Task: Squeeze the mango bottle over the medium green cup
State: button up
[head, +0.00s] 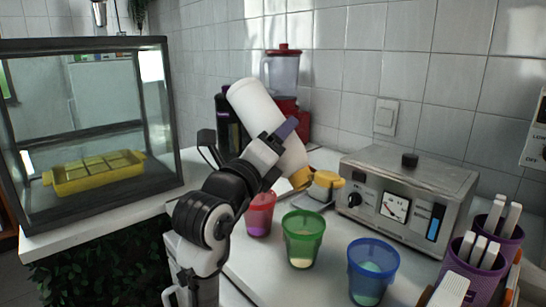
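My gripper (277,139) is shut on a white bottle (262,112), which I take for the mango bottle. The bottle is tipped, its orange cap end (301,178) pointing down and to the right. The green cup (303,239) stands upright on the counter, with something pale in its bottom. In the picture the cap end is above the green cup's rim, slightly apart from it; whether it is directly over the cup I cannot tell. My arm hides part of the bottle's near side. No stream from the cap is visible.
A pink-red cup (260,215) stands left of the green cup and a blue cup (373,271) to its right. Behind are a yellow-topped item (326,184), a metal appliance (409,198), a dark bottle (226,121) and a blender (283,73). A glass case (88,125) stands left; purple holders (474,265) stand right.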

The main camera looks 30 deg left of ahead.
jog(key=shift+s+d+f+m+t+h+b, duration=0.25)
jog(key=shift+m+b, duration=0.4)
jog(key=shift+b, duration=0.45)
jog(key=shift+s+d+f+m+t+h+b, duration=0.15)
jog(key=shift+d+f+m+h+b, duration=0.15)
jog(key=shift+m+b, duration=0.55)
jog(key=m+b, duration=0.1)
jog(key=b, duration=0.1)
jog(key=shift+d+f+h+b, duration=0.15)
jog(key=shift+d+h+b, duration=0.2)
jog(key=shift+d, duration=0.05)
jog(key=shift+d+m, duration=0.1)
jog(key=shift+m, duration=0.3)
jog(key=o, duration=0.4)
jog(key=c, duration=0.7)
jog(key=o, duration=0.3)
